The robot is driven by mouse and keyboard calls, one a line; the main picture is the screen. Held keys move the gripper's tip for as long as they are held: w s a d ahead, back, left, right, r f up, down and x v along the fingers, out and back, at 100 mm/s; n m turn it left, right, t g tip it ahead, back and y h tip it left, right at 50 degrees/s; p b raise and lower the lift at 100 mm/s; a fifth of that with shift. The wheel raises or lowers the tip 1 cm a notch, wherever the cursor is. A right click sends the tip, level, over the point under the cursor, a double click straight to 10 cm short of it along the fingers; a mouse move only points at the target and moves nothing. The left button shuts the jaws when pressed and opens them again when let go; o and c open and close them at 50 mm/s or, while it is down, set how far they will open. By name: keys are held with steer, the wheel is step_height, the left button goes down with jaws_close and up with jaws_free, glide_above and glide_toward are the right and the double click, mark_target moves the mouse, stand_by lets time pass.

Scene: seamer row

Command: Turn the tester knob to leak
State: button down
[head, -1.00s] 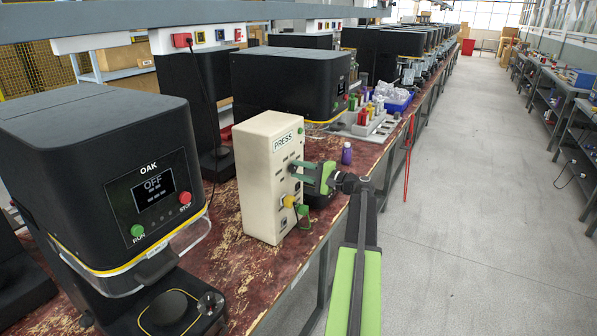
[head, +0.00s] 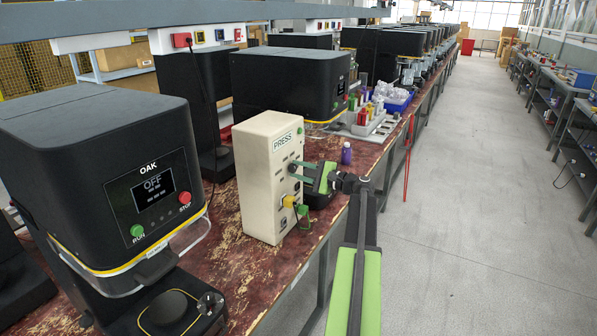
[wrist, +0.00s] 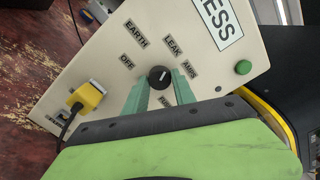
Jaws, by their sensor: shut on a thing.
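The tester is a cream box marked PRESS (head: 258,190), upright on the bench in the head view. Its round black knob (wrist: 159,77) shows in the wrist view with a white pointer mark. The mark points up and to the right, roughly between the LEAK label (wrist: 173,46) and the label right of it. OFF and EARTH labels lie to the knob's left. My gripper (wrist: 160,82) has its two green fingers on either side of the knob, shut on it. In the head view my gripper (head: 296,170) reaches the panel from the right; its fingers hide the knob there.
A yellow plug (wrist: 88,97) with a black cable sits low on the panel. A green button (wrist: 243,67) is near PRESS. The black OAK machine (head: 95,170) stands at the left. A purple bottle (head: 346,153) stands behind my gripper. The aisle (head: 470,230) is clear.

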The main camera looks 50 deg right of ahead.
steer(key=c, duration=1)
jaws_free()
steer(key=shift+c, duration=0.2)
steer(key=shift+s, duration=0.1)
steer(key=v, duration=1.7)
steer(key=shift+s, duration=0.15)
steer(key=shift+f, duration=0.1)
